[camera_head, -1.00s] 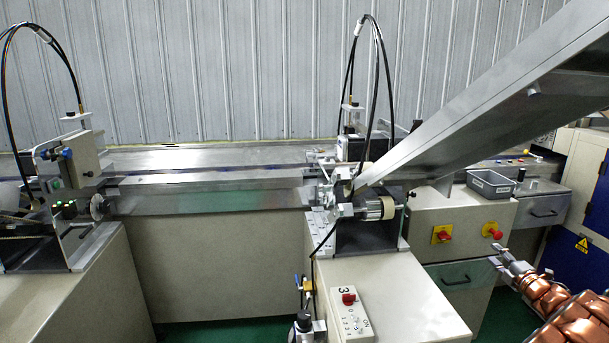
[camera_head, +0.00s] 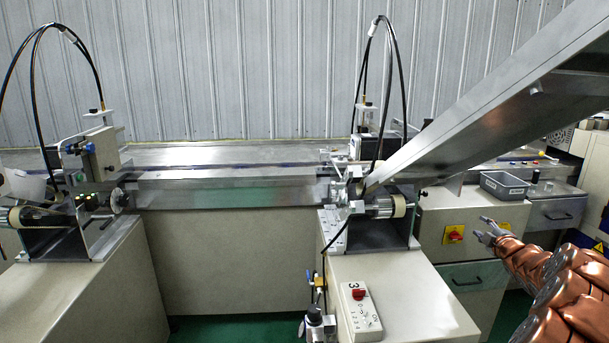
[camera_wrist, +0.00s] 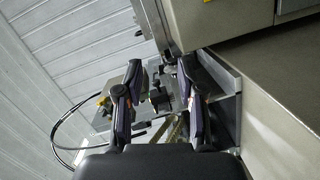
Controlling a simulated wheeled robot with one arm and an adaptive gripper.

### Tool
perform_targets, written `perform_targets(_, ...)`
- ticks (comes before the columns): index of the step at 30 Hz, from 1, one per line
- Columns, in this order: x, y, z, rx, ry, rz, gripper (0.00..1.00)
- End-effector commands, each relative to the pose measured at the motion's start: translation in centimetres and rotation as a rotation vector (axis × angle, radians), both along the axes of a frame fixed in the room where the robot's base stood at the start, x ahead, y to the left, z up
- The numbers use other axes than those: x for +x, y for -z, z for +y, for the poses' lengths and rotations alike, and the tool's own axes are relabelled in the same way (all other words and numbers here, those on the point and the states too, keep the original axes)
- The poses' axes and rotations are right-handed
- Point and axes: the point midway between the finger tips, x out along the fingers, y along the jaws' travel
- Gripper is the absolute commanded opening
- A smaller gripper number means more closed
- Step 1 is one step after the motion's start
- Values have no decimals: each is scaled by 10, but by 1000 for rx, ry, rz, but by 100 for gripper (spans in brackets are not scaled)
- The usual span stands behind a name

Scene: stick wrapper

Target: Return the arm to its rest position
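My copper-coloured arm (camera_head: 560,280) reaches in from the lower right of the head view, bent and in front of the machine's right-hand cabinets. My gripper (camera_head: 486,229) is at its far end, pointing left, in front of the cabinet with the red button. In the wrist view my gripper (camera_wrist: 160,68) shows two dark fingers standing apart, with no held object between them. Machine parts show behind the gap. The base of the arm is outside the frame.
The sloping metal chute (camera_head: 480,110) hangs above and left of my arm. A grey tray (camera_head: 503,185) rests on the machine top behind my gripper. A control box (camera_head: 361,308) with a red knob sits on the front cabinet. Green floor (camera_head: 509,315) shows between that cabinet and my arm.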

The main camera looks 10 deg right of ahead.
Motion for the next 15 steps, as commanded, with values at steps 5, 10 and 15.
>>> perform_targets(5,15,-25,53,145,57,54,39)
perform_targets(10,14,-32,106,288,118,131,39)
perform_targets(15,-2,-33,163,420,180,225,39)
